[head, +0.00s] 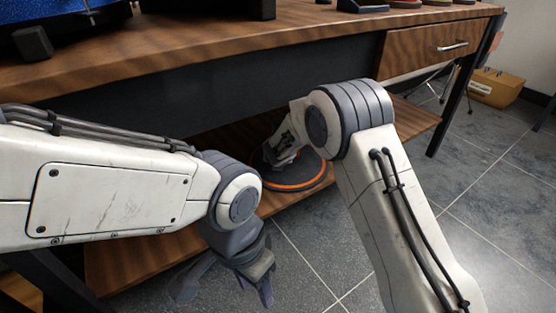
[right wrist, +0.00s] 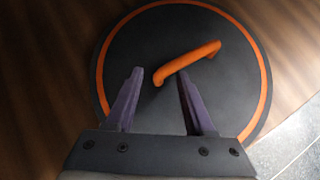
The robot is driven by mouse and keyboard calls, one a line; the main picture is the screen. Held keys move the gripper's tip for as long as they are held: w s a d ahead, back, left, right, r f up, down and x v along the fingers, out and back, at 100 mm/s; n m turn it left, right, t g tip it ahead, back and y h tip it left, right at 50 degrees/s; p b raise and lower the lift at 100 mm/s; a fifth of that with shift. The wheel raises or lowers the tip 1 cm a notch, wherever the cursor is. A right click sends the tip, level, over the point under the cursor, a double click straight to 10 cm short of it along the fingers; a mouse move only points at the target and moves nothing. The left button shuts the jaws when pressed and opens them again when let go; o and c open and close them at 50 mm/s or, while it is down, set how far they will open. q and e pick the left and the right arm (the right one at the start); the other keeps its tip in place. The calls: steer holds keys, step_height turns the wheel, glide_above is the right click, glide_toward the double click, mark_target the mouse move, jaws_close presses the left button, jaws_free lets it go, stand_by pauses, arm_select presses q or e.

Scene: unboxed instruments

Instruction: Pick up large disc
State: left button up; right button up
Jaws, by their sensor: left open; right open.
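The large disc (head: 306,174) is dark grey with an orange ring near its rim. It lies flat on the low wooden shelf under the table. In the right wrist view the disc (right wrist: 130,58) has an orange bar handle (right wrist: 187,62) raised at its middle. My right gripper (right wrist: 158,82) is open above the disc, its fingers pointing toward the handle, which lies slantwise just beyond and between the tips. In the head view my right gripper (head: 277,156) partly hides the disc. My left gripper (head: 228,290) is open and empty, hanging low in front of the shelf.
The wooden tabletop (head: 190,40) overhangs the shelf (head: 135,262) and limits room above it. A drawer (head: 430,48) and a dark table leg (head: 455,105) stand to the right.

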steer(key=shift+w+f, duration=0.2)
steer(key=shift+w, duration=0.05)
jaws_close()
stand_by(1.4)
